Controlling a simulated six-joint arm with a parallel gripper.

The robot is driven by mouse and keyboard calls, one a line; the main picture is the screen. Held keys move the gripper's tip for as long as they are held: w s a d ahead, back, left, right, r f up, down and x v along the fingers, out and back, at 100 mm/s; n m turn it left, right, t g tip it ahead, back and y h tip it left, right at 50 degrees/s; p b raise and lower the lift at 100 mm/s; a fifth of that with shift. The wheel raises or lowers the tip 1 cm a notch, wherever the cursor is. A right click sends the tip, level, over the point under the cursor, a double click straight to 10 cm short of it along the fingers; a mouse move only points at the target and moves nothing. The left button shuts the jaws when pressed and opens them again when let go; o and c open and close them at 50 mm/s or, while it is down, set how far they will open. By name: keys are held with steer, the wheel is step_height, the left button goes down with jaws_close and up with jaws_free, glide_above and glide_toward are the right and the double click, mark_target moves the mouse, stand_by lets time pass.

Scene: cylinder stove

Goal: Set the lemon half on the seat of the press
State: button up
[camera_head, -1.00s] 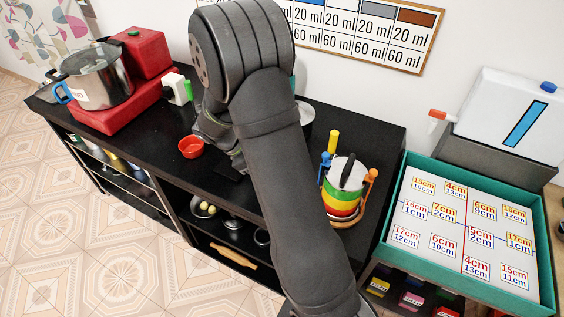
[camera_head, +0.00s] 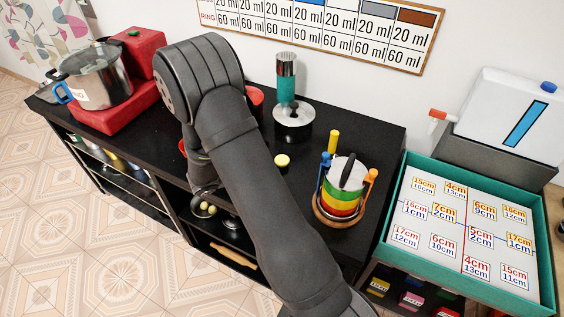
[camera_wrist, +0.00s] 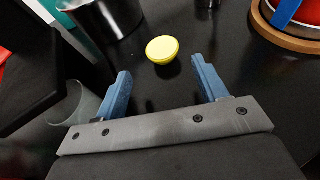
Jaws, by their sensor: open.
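The lemon half (camera_head: 282,160) shows as a small yellow disc on the black counter, in front of the lidded metal pot. In the wrist view the lemon half (camera_wrist: 162,49) lies just beyond my fingertips, roughly midway between them and apart from both. My gripper (camera_wrist: 161,78) is open and empty, with its two blue fingers spread. In the head view my gripper is hidden behind my own arm. I cannot tell for sure which thing is the press, or whether something dark lies under the lemon half.
The lidded metal pot (camera_head: 293,120) stands behind the lemon half, with a teal-and-metal cylinder (camera_head: 286,80) at its back. A ring-banded pot (camera_head: 342,195) stands to the right. A large pot (camera_head: 100,78) sits at the far left. A clear cup (camera_wrist: 75,108) is left of my gripper.

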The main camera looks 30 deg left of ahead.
mark_target(283, 160)
steer(key=x, duration=0.8)
steer(key=shift+d, duration=0.2)
steer(key=c, duration=1.1)
steer(key=shift+o, duration=0.2)
